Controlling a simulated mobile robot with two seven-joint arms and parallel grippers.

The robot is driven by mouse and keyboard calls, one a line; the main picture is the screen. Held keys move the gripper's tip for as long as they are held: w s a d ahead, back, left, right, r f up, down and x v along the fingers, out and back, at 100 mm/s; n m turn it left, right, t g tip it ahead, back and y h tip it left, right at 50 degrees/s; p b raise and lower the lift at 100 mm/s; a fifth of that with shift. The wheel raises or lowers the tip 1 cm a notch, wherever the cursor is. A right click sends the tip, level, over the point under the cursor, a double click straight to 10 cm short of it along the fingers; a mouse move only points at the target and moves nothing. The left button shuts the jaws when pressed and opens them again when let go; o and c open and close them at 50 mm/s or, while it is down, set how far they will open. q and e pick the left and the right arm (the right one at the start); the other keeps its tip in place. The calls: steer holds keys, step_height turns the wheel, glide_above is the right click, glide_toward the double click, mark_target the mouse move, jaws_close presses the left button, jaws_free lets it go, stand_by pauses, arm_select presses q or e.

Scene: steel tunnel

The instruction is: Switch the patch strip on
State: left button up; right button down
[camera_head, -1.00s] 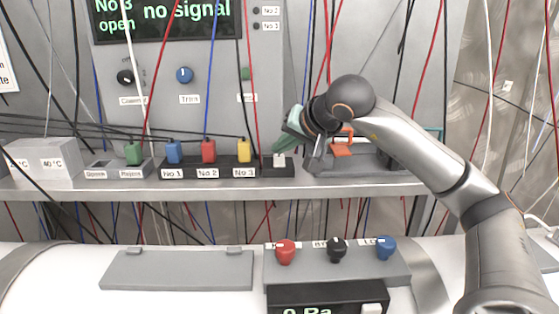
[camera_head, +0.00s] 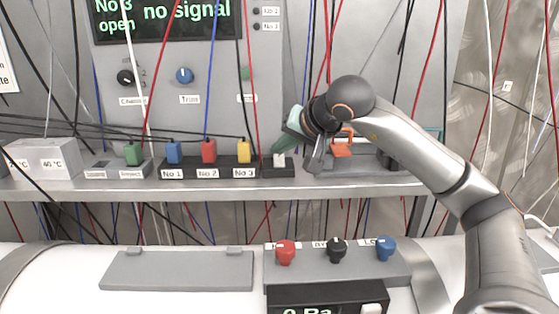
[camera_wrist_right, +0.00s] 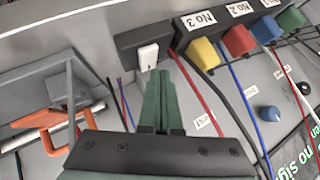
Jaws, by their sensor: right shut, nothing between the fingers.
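The patch strip (camera_head: 222,172) is a black bar on the grey shelf, with blue, red and yellow plugs over the labels No 1, No 2 and No 3. At its right end sits a white rocker switch (camera_head: 279,160), which also shows in the right wrist view (camera_wrist_right: 148,57). My right gripper (camera_head: 277,151) is shut and empty, its green fingertips right at the switch. In the right wrist view the fingertips (camera_wrist_right: 166,70) lie just beside the switch; I cannot tell whether they touch it. The rocker's position is unclear. My left gripper is not in view.
A display (camera_head: 168,20) reads "No 3 open" and "no signal". A green plug (camera_head: 133,153) stands left of the strip. An orange-handled item (camera_head: 342,143) sits right of my gripper. Many cables hang around. Red, black and blue knobs are on a lower panel (camera_head: 340,268).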

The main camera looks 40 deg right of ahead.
stand_by(0.5)
steer(key=shift+f+b, duration=0.3)
steer(key=shift+f, duration=0.25)
steer(key=shift+a+f+b, duration=0.1)
steer(key=shift+f+b, duration=0.2)
steer(key=shift+f, duration=0.3)
stand_by(0.7)
steer(key=shift+r, duration=0.1)
steer(key=shift+r+p, duration=0.35)
steer(key=shift+p, duration=0.25)
steer(key=shift+r, duration=0.1)
